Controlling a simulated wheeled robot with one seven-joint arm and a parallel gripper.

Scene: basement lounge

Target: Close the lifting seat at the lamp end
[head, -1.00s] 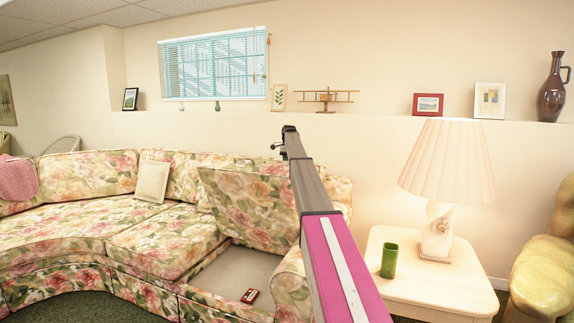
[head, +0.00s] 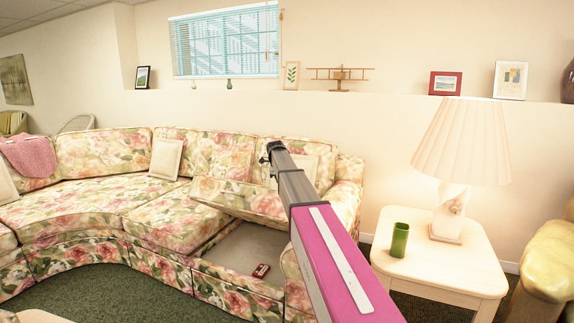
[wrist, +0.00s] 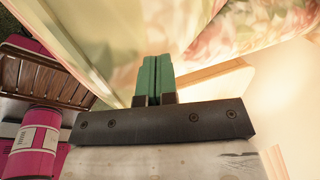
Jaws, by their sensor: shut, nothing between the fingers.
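The floral lifting seat (head: 238,199) at the lamp end of the sectional sofa is partly raised. It is tilted low, with its front edge above the open storage box (head: 238,250). A small red item (head: 261,271) lies inside the box. My gripper (head: 268,152) reaches over the seat, near the backrest. In the wrist view my green fingers (wrist: 153,80) are together and empty, close to floral fabric (wrist: 225,40). I cannot tell whether they touch it. My arm hides part of the seat's right side and the box's right end.
The lamp (head: 462,140) stands on a pale side table (head: 440,272) with a green cup (head: 399,240), right of my arm. The sofa armrest (head: 343,205) is beside my arm. A pale cushion (head: 166,158) leans on the backrest. Green carpet (head: 95,290) is clear in front.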

